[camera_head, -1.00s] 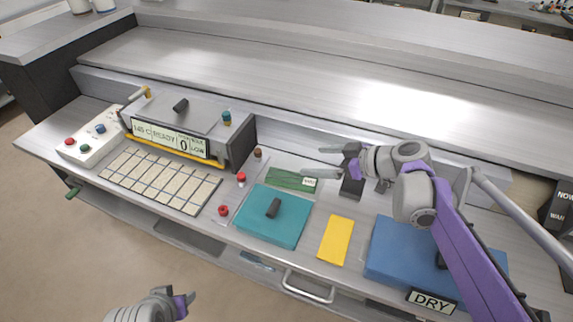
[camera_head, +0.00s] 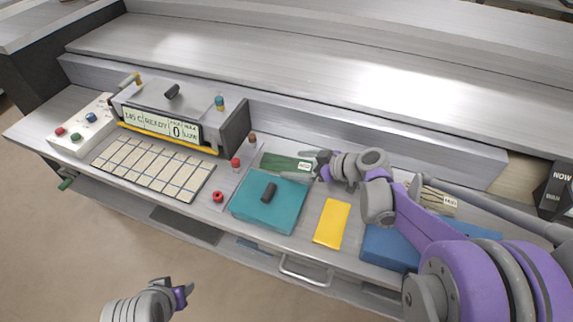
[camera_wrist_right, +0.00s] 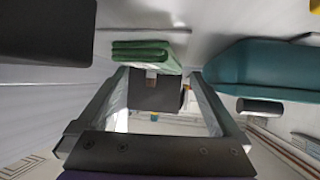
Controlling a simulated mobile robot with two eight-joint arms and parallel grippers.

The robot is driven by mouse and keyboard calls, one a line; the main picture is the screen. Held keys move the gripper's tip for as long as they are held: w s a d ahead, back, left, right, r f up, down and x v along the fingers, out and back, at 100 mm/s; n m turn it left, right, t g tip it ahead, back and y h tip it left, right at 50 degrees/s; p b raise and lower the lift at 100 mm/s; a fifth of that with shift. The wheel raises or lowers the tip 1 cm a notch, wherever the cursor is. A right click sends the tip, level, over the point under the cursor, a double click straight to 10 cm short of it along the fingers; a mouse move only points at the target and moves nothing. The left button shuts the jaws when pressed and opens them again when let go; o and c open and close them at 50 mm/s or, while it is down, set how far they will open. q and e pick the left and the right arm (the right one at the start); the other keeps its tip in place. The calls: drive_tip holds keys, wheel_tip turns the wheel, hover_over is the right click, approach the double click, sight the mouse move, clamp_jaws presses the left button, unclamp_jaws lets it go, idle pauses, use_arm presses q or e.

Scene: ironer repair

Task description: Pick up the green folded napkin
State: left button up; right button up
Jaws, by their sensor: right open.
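The green folded napkin (camera_head: 283,162) lies flat on the metal worktop behind the teal padded block (camera_head: 252,212), with a small white label at its right end. In the right wrist view the folded layers of the napkin (camera_wrist_right: 143,52) show just beyond the fingertips. My right gripper (camera_head: 318,163) is at the napkin's right end. It is open, and its two fingers (camera_wrist_right: 158,80) are spread with nothing clearly held between them. I cannot tell whether they touch the napkin. My left gripper (camera_head: 182,292) is low at the front, away from the worktop; its jaws are unclear.
A yellow cloth (camera_head: 332,222) and a blue block (camera_head: 388,246), partly behind my right arm, lie to the right. Red knobs (camera_head: 235,162) and a machine with a display (camera_head: 160,122) stand to the left. A raised metal ledge (camera_head: 330,138) runs behind the napkin.

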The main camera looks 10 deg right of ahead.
sight(286, 165)
drive_tip(key=x, duration=0.3)
drive_tip(key=shift+d, duration=0.1)
drive_tip(key=shift+s+r, duration=0.1)
drive_tip(key=c, duration=1.2)
